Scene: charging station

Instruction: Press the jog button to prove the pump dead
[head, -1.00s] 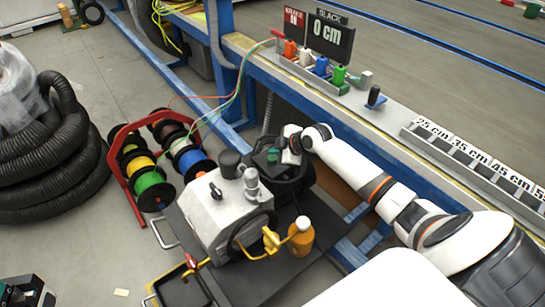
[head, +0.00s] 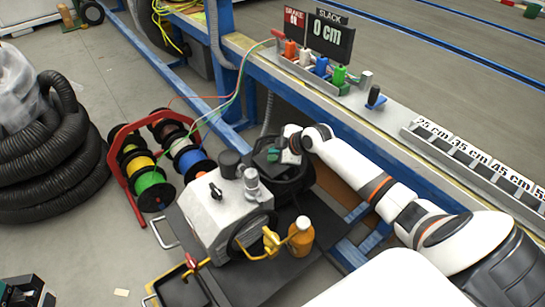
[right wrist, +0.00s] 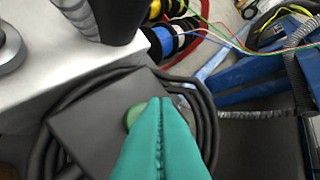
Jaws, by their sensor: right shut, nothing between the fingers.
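My right gripper (head: 279,152) is shut and empty over a dark box behind the grey pump (head: 222,222). In the right wrist view, the green fingers of the right gripper (right wrist: 158,102) point at the dark box (right wrist: 85,135). A round green button (right wrist: 134,116) on the box shows beside the fingertips and is partly hidden by them. I cannot tell whether the fingertips touch the button or whether it is pressed in. My left gripper is not in view.
Black cable coils (right wrist: 205,125) surround the box. The pump stands on a dark cart (head: 300,265) with an orange bottle (head: 301,238). A red reel rack (head: 125,180) stands left. The bench rail carries coloured blocks and a display (head: 331,38) reading 0 cm.

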